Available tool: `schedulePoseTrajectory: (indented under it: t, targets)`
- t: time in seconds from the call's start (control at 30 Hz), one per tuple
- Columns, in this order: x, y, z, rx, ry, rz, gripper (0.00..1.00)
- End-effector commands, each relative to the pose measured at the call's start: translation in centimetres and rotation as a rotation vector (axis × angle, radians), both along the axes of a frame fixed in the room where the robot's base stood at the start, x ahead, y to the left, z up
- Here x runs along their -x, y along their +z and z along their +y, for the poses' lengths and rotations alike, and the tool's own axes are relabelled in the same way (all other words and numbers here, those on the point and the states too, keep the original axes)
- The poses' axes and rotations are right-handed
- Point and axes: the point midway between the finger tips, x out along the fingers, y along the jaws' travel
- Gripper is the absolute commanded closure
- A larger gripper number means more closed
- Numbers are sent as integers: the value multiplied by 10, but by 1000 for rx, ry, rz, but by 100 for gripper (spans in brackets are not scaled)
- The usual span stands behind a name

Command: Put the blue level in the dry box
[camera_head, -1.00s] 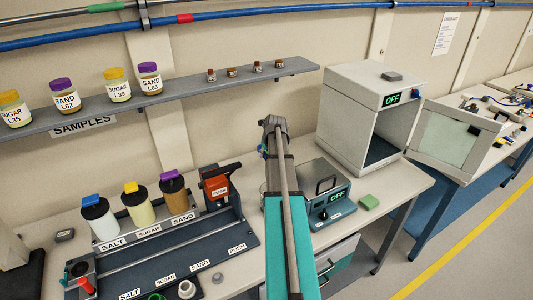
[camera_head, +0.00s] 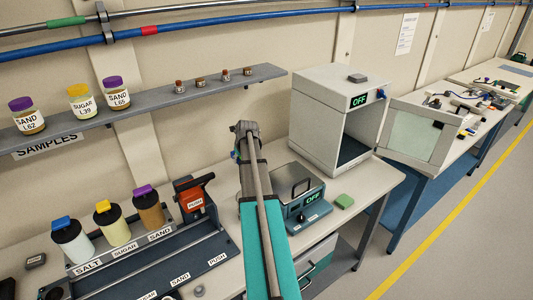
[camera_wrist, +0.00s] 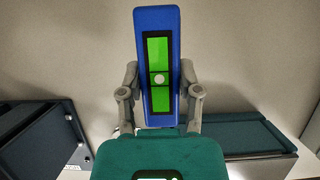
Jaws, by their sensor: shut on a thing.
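The blue level (camera_wrist: 157,22), a blue bar with a bright green window and a pale round spot at its middle, stands nearly upright in the wrist view. My gripper (camera_wrist: 159,80) is shut on it, with a grey finger on each side. In the head view my arm reaches in from the bottom, and its end (camera_head: 246,130) is in front of the wall, left of the dry box. The level is hard to make out there. The dry box (camera_head: 312,118) is a pale grey cabinet with an "OFF" display. Its front is open and its windowed door (camera_head: 418,132) is swung out right.
A sample shelf (camera_head: 150,105) runs along the wall. Labelled bottles (camera_head: 110,224) stand left. A cluttered bench (camera_head: 482,105) is behind the door.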

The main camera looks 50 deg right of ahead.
Motion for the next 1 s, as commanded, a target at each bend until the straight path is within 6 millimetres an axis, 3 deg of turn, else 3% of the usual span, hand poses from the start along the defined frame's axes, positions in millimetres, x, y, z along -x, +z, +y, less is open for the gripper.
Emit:
schedulePoseTrajectory:
  t: [0.27,0.7,1.0]
  targets:
    - [0,23,0,0,0,0,100]
    - [0,88,0,0,0,0,100]
    - [0,108,0,0,0,0,100]
